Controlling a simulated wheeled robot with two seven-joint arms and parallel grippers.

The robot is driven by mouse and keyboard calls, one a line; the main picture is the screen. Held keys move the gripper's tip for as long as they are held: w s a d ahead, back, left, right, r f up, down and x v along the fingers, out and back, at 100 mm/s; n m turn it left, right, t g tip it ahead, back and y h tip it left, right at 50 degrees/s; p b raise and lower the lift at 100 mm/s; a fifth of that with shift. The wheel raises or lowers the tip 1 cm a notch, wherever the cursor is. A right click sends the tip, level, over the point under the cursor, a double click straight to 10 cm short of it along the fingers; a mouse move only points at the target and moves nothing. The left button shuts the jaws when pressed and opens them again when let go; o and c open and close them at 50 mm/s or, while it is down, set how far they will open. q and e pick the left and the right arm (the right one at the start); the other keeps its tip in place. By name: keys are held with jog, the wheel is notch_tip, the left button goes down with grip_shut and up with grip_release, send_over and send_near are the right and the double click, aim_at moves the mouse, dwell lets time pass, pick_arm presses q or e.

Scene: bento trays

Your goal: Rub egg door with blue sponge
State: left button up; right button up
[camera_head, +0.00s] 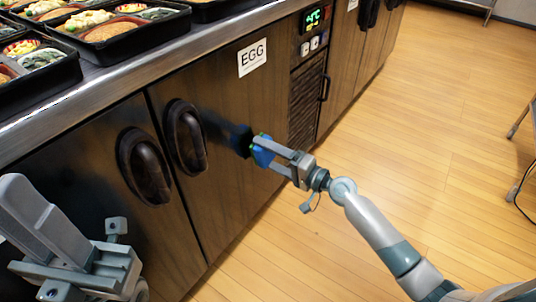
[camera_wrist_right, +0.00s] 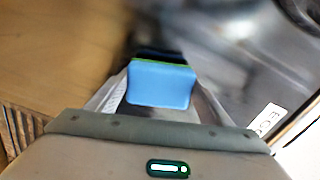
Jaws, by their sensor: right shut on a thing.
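The egg door (camera_head: 225,95) is a dark, glossy wood-grain cabinet door with a white EGG label (camera_head: 252,57) near its top and a dark oval handle (camera_head: 186,138) at its left side. My right gripper (camera_head: 275,153) is shut on the blue sponge (camera_head: 263,152) in front of the door's right part. The sponge also shows between the fingers in the right wrist view (camera_wrist_right: 160,85), with a green and dark far edge. A dark blue reflection or shadow lies on the door beside it; I cannot tell whether they touch. My left gripper (camera_head: 45,215) is at the lower left, its jaw opening unclear.
Bento trays (camera_head: 120,45) stand on the steel counter (camera_head: 170,45) above the doors. A neighbouring door with a handle (camera_head: 144,166) is at left. A control panel (camera_head: 315,18) and vent (camera_head: 305,100) are at right. The wooden floor (camera_head: 420,110) is mostly clear.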

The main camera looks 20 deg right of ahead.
jog(key=shift+w+a, duration=0.2)
jog(key=shift+w, duration=0.1)
jog(key=shift+w+a, duration=0.3)
jog(key=shift+w, duration=0.05)
dwell(0.3)
jog(key=shift+d, duration=0.1)
jog(key=shift+w+d+f+b, duration=0.15)
jog(key=shift+w+d+b, duration=0.55)
jog(key=shift+d+b, duration=0.3)
jog(key=shift+w+d+b, duration=0.3)
jog(key=shift+d+b, duration=0.05)
jog(key=shift+b, duration=0.1)
jog(key=shift+w+d, duration=0.15)
jog(key=shift+d, duration=0.05)
jog(key=shift+w+a, duration=0.1)
jog(key=shift+r, duration=0.2)
